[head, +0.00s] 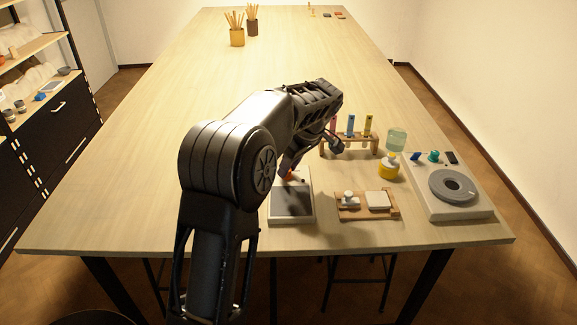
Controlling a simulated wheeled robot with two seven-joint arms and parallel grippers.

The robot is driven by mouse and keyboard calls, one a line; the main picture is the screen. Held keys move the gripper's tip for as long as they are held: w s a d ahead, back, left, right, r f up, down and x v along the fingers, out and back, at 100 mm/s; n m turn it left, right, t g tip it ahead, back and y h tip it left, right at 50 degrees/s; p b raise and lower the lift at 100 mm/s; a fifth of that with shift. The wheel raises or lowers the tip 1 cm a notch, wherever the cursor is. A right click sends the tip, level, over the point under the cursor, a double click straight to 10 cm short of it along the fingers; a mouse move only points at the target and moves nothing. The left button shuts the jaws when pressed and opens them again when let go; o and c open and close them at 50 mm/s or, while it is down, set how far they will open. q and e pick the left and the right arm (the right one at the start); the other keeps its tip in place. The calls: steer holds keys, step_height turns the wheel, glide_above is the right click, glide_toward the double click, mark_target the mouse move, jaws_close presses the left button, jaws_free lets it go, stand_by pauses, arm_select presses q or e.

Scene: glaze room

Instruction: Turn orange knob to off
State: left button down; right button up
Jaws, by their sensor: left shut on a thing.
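The orange knob (289,177) shows as a small orange patch at the back edge of a white device with a dark square plate (291,202), near the table's front edge. My left arm reaches over the table from the front. My left gripper (286,173) points down at the knob and is shut on it. The fingers and arm cover most of the knob, so its turn position cannot be read. A small dark spot (303,180) sits to the right of the knob. My right gripper is out of view.
Pots of sticks (237,38) stand far back. The table's left side is clear.

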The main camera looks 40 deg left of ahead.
arm_select(q)
steer(key=c, duration=1.2)
jaws_free()
steer(key=v, duration=0.7)
steer(key=shift+r+b, duration=0.3)
steer(key=shift+r, duration=0.1)
steer(key=shift+d, duration=0.15)
